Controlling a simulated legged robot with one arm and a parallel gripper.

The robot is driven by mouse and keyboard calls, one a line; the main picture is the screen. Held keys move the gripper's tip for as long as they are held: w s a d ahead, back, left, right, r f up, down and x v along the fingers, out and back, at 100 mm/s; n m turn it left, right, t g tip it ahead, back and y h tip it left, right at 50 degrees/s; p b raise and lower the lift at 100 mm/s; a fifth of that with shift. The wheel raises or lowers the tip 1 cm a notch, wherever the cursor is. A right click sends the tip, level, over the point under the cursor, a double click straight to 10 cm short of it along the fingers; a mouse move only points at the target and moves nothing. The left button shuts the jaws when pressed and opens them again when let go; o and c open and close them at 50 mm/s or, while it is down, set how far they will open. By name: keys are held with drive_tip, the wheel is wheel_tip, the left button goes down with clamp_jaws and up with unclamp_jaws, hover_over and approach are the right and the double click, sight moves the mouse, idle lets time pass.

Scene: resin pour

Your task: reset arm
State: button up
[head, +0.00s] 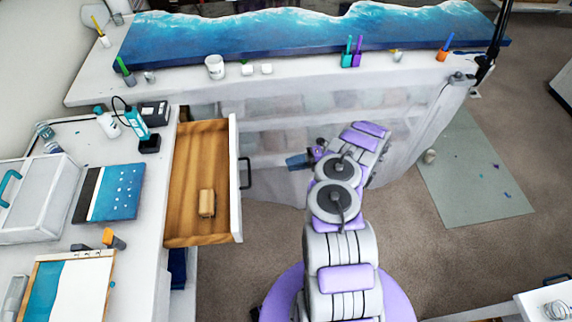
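My arm, grey with purple pads, rises from the lower middle of the head view and folds over in front of the long white table. My gripper (298,160) seems to be the small dark blue-grey end at the left of the arm's top, pointing left. It is small and partly hidden by the arm's links, so I cannot tell whether its fingers are open or shut. I see nothing clearly held in it. It is to the right of an open wooden drawer (194,218), with a gap between them.
The pulled-out drawer holds a small tan block (207,203). The long white table (300,82) behind my arm bears a blue resin slab (300,35), cups and bottles. A cluttered white desk (150,185) stands left. Carpet is open right, around a grey mat (475,175).

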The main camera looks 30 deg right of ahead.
idle(0.6)
drive_tip(key=a+r+n+g, duration=0.7)
drive_tip(key=a+r+n, duration=0.9)
drive_tip(key=r, duration=0.6)
drive_tip(key=s+a+r+n+g+h, duration=0.2)
drive_tip(key=s+a+r+n+h, duration=0.1)
drive_tip(key=s+a+r+n, duration=0.3)
drive_tip(key=s+a+r+n+h, duration=0.2)
drive_tip(key=s+r+n+h, duration=0.15)
drive_tip(key=s, duration=0.45)
drive_tip(key=s+a+r+n+h, duration=0.2)
drive_tip(key=s+r+n, duration=0.1)
drive_tip(key=s+n, duration=0.3)
drive_tip(key=s+d+n+t+h, duration=0.1)
drive_tip(key=s+d+n+h, duration=0.2)
drive_tip(key=s, duration=0.5)
drive_tip(key=s+d+n+h, duration=0.3)
drive_tip(key=s+d+n, duration=0.1)
drive_tip(key=s, duration=0.3)
drive_tip(key=shift+s+d+r+n+t, duration=0.2)
drive_tip(key=shift+s+n+t, duration=0.2)
drive_tip(key=shift+n, duration=0.35)
